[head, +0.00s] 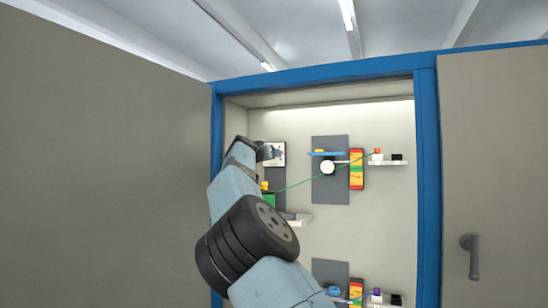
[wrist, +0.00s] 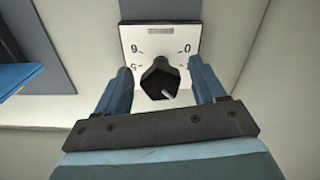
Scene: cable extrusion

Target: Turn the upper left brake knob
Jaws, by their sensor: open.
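The upper left brake knob (wrist: 160,80) is black and angular with a pale pointer line, on a white dial plate (wrist: 182,47) with dark numerals. In the wrist view the knob stands between the two blue fingers of my gripper (wrist: 161,84), which are open, with a gap on each side. In the head view my gripper (head: 268,152) is at the dial plate (head: 279,150) at the upper left inside the cabinet. My arm and gripper hide most of the knob there.
A blue cabinet frame (head: 428,160) surrounds the opening. A grey door panel (head: 100,150) is at left and a door with a handle (head: 474,257) at right. A green cable (head: 320,174) runs past a white round wheel (head: 328,167). Similar parts sit lower down.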

